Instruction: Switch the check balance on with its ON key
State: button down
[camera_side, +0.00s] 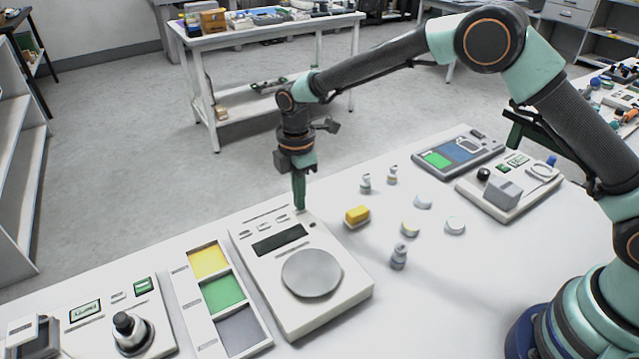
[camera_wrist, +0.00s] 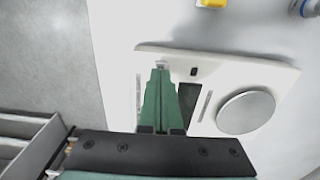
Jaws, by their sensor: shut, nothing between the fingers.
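The check balance (camera_side: 346,294) is a white box with a round grey pan (camera_side: 311,273) and a dark, blank display (camera_side: 280,240). A row of small grey keys (camera_side: 265,227) runs along its far edge; their labels are too small to read. My gripper (camera_side: 300,206) points down, green fingers shut and empty, with its tips at the right end of this key row. In the wrist view the fingertips (camera_wrist: 160,66) are over the balance's edge by a small grey key, partly hidden. I cannot tell whether they touch it. The pan (camera_wrist: 245,112) also shows there.
A three-colour tray (camera_side: 180,284) lies left of the balance, beside a device with a black knob (camera_side: 123,322). A yellow block (camera_side: 357,215) and several small weights (camera_side: 399,256) stand to the right. Further right are a panel (camera_side: 465,148) and another instrument (camera_side: 519,207).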

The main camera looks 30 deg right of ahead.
jog(key=shift+f, duration=0.2)
jog(key=shift+s+f, duration=0.1)
jog(key=shift+f, duration=0.85)
notch_tip(320, 180, up, 15)
jog(key=shift+w+r, duration=0.15)
jog(key=shift+w, duration=0.2)
dwell(0.4)
